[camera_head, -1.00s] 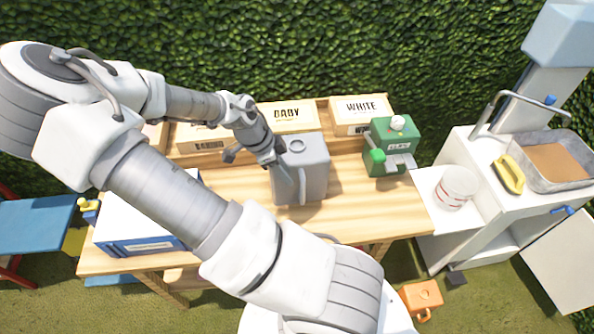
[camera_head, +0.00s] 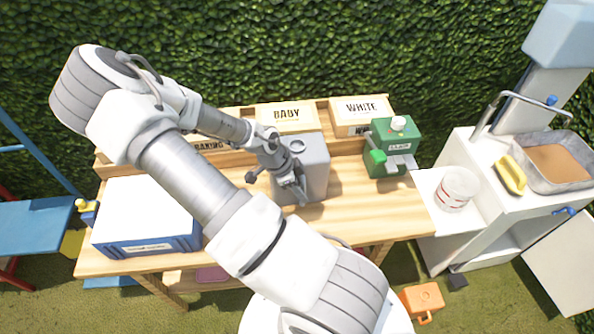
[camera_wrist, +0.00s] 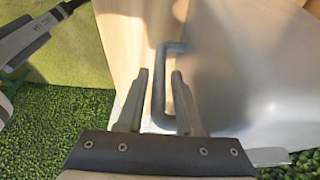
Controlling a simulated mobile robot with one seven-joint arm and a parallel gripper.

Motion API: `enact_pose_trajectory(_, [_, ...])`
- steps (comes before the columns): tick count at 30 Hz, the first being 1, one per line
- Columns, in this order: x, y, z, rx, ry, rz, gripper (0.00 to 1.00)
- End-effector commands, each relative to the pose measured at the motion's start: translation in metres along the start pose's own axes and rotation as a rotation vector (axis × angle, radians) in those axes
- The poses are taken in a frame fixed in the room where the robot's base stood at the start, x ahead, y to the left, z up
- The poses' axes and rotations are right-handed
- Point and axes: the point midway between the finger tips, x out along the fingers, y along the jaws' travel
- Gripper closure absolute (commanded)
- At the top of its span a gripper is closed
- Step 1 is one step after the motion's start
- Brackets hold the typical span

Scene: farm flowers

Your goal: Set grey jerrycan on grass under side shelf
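The grey jerrycan (camera_head: 314,165) stands upright on the wooden table (camera_head: 370,205). My gripper (camera_head: 300,194) is at its front left side in the head view and covers part of it. In the wrist view my gripper (camera_wrist: 160,75) is open, with one finger on each side of the upright bar of the jerrycan's handle (camera_wrist: 158,90). I cannot tell whether a finger touches it. A white side shelf (camera_head: 428,182) juts from the white unit at the right, with grass (camera_head: 455,305) below and in front of it.
A white bucket (camera_head: 460,184) stands on the side shelf. An orange can (camera_head: 424,298) sits on the grass near it. A green box-like device (camera_head: 392,150) stands right of the jerrycan. A blue and white box (camera_head: 147,220) is at the table's left. Labelled boxes line the back.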

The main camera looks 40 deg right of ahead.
Motion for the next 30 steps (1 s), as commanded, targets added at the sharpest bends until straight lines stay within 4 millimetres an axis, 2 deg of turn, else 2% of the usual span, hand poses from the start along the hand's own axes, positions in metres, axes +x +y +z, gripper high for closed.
enact_pose_trajectory(1, [-0.0003, -0.0002, 0.0001, 0.0, 0.0, 0.0, 0.65])
enact_pose_trajectory(7, [-0.0005, -0.0002, 0.0001, 0.0, 0.0, -0.001, 1.0])
enact_pose_trajectory(30, [-0.001, -0.0009, 0.0, 0.002, 0.0, -0.002, 1.0])
